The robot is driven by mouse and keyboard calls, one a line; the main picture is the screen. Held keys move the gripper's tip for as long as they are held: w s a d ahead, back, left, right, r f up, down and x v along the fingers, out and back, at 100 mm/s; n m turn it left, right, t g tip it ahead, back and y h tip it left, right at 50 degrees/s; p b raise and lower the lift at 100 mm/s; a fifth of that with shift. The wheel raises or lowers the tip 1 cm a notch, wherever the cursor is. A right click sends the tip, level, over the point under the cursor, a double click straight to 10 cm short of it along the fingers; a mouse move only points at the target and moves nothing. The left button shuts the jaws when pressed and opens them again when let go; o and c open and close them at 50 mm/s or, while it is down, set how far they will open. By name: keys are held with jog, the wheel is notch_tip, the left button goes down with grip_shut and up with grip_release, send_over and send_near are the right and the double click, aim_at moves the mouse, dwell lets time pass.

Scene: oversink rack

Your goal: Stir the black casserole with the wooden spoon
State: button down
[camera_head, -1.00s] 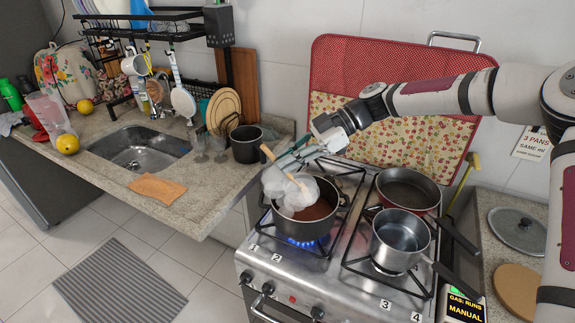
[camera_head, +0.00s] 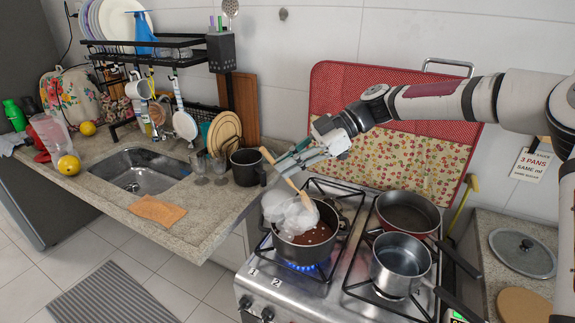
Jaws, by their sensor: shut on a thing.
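The black casserole (camera_head: 310,254) stands on the front left burner, over a blue flame. It holds a reddish-brown content with a few pale spots, and white steam (camera_head: 288,211) hides its left rear part. The wooden spoon (camera_head: 290,187) is tilted, its handle top up and to the left. Its lower end goes down toward the casserole; its tip is hidden. My gripper (camera_head: 298,160) is shut on the spoon's handle, above and behind the casserole.
A grey saucepan (camera_head: 400,262) and a dark red-rimmed pan (camera_head: 408,215) stand on the right burners. A black pot (camera_head: 246,167) stands on the counter to the left. A red board (camera_head: 372,88) stands behind the stove. A lid (camera_head: 522,252) lies at right.

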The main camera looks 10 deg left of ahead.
dwell(0.5)
jog(key=shift+r, duration=2)
